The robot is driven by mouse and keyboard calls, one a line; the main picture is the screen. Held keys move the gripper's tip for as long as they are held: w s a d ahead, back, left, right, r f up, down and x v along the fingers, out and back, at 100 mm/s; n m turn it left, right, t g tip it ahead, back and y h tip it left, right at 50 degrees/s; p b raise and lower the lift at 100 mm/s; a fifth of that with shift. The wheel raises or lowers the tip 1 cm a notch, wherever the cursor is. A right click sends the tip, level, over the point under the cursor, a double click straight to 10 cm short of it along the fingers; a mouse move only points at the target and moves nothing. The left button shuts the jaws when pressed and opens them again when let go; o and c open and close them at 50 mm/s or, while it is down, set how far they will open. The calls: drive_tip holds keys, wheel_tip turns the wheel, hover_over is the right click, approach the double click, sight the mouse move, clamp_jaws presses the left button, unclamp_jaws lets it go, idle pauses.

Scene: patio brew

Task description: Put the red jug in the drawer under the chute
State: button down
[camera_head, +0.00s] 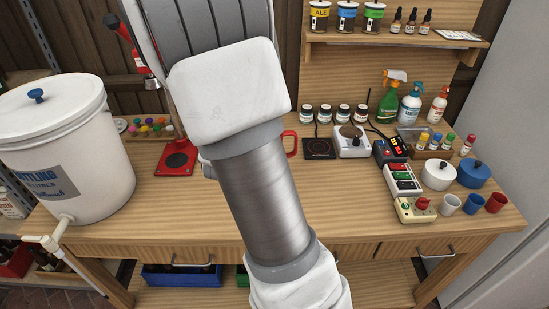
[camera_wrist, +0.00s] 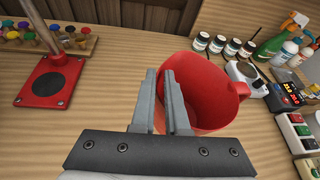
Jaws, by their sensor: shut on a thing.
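The red jug (camera_wrist: 215,108) is large in the wrist view, seen from above into its open mouth, with its handle to the right. My gripper (camera_wrist: 160,75) is shut on the near-left wall of the jug, one finger on each side of the rim. I cannot tell whether the jug rests on the bench or is lifted. In the head view my arm hides most of the jug; its red handle (camera_head: 292,144) shows beside the arm. A left drawer (camera_head: 165,254) and a right drawer (camera_head: 440,249) in the bench front look shut. I make out no chute.
A white bucket (camera_head: 107,153) with a tap stands at the left of the bench. A red-based stand (camera_head: 177,158) is left of the jug. A black scale (camera_head: 319,148), button boxes (camera_head: 402,178), pots (camera_head: 438,174) and cups fill the right. The front middle is clear.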

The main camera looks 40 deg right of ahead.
drive_tip(key=s+d+r+m+g, duration=0.1)
drive_tip(key=s+d+r+m, duration=0.1)
drive_tip(key=d, duration=0.4)
drive_tip(key=w+a+f+p, duration=0.1)
drive_tip(key=w+a+f, duration=0.1)
drive_tip(key=w+f, duration=0.9)
drive_tip(key=shift+w+a+h, duration=0.2)
drive_tip(key=shift+a+h, duration=0.1)
drive_tip(key=shift+h, duration=0.1)
drive_tip(key=shift+f, duration=0.1)
drive_tip(key=shift+f, duration=0.15)
drive_tip(key=c, duration=0.9)
unclamp_jaws()
